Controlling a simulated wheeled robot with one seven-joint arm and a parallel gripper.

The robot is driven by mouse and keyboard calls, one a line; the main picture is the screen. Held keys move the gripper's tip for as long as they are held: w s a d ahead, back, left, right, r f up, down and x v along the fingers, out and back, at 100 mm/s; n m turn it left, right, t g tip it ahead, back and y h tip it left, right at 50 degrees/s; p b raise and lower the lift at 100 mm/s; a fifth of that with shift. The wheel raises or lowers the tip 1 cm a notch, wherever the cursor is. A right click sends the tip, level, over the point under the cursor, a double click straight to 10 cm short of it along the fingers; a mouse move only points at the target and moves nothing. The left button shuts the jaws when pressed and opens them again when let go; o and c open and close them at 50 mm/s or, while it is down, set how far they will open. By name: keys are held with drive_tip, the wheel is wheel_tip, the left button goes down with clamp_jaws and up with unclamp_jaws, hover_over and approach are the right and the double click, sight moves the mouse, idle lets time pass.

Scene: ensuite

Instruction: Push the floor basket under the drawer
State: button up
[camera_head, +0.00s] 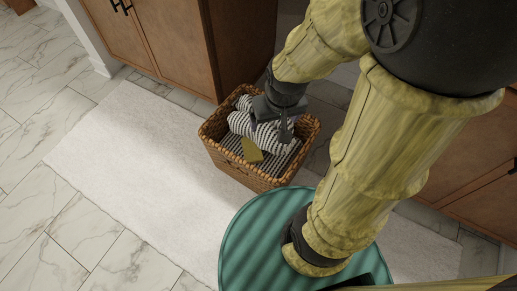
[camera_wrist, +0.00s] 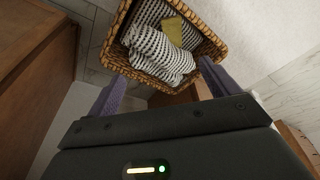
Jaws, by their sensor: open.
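The floor basket (camera_head: 235,168) is brown woven wicker and stands upright by the cabinets, at the far edge of the pale rug. It holds striped rolled towels and a small yellow item. In the wrist view the basket (camera_wrist: 207,42) shows at the top, with the towels inside. My gripper (camera_head: 285,128) is over the basket's far right part in the head view. Its purple fingers (camera_wrist: 162,70) are spread apart with nothing held between them. I cannot tell whether a finger touches the basket. The drawer cannot be made out clearly; my arm covers much of the area behind the basket.
A wooden cabinet (camera_head: 180,45) stands behind and left of the basket. Another wooden cabinet (camera_head: 470,150) is at the right. A recess between them is partly hidden by my arm. The rug (camera_head: 140,135) and marble tile floor (camera_head: 40,230) at the left are clear.

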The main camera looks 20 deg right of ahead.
drive_tip(key=c, duration=0.3)
drive_tip(key=shift+r+p, duration=0.35)
drive_tip(key=c, duration=0.4)
drive_tip(key=p+v, duration=0.2)
drive_tip(key=w+p+v, duration=0.1)
drive_tip(key=p+v, duration=0.2)
drive_tip(key=shift+r, duration=0.2)
drive_tip(key=c, duration=1.1)
drive_tip(key=p+v, duration=0.3)
drive_tip(key=w+p+v, duration=0.1)
drive_tip(key=p+v, duration=0.2)
drive_tip(key=w+p+v, duration=0.1)
drive_tip(key=p+v, duration=0.2)
drive_tip(key=p, duration=0.1)
drive_tip(key=shift+r, duration=0.5)
clamp_jaws()
drive_tip(key=shift+f, duration=0.1)
drive_tip(key=shift+w, duration=0.2)
